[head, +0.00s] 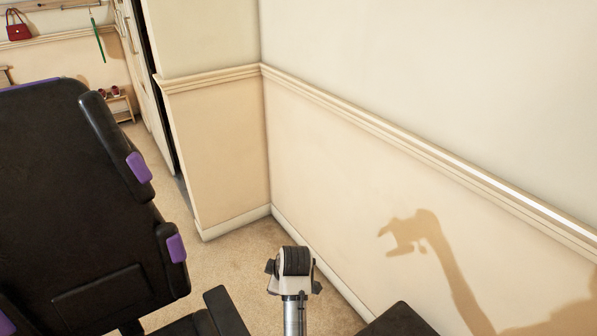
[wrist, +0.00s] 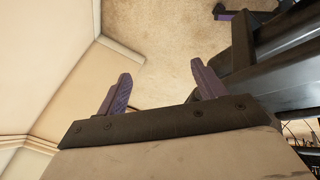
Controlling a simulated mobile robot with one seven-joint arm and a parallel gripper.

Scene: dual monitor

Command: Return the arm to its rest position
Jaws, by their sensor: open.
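My gripper (wrist: 162,86) shows in the wrist view with its two purple fingers spread apart. Nothing is between them, and beige carpet lies beyond. In the head view, part of my arm (head: 294,288) rises at the bottom centre, with a pale and black joint on top. The gripper's fingers cannot be made out there. A shadow of an arm with open jaws falls on the wall to the right.
A black office chair (head: 75,200) with purple trim stands close on the left. A cream wall (head: 340,165) with a rail runs along the right, meeting another in a corner. Carpet (head: 235,262) lies between. A red bag (head: 18,31) hangs far back.

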